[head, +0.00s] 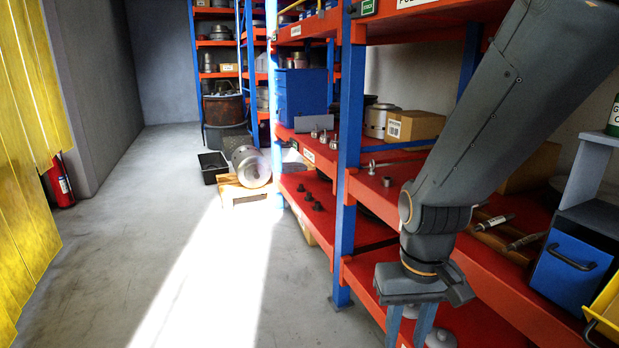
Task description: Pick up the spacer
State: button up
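My gripper (408,334) hangs at the bottom of the head view, pointing down in front of the lower red shelf. I cannot tell for sure which part is the spacer. A small dark cylinder (387,181) stands on the middle shelf beside a ring-topped bolt (372,168), above and left of my gripper. Small dark flanged parts (316,205) sit on a lower shelf further left.
A blue rack post (347,160) stands left of my arm. A grey lidded part (440,338) lies right of the fingers. A blue drawer box (566,268) and a cardboard box (414,125) are on the shelves. A metal drum (250,167) rests on wood; floor at left is clear.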

aim_at(387, 181)
jog(key=u, duration=0.6)
jog(key=i, duration=2.35)
jog(key=z, duration=1.05)
jog(key=i, duration=0.45)
jog(key=z, duration=0.25)
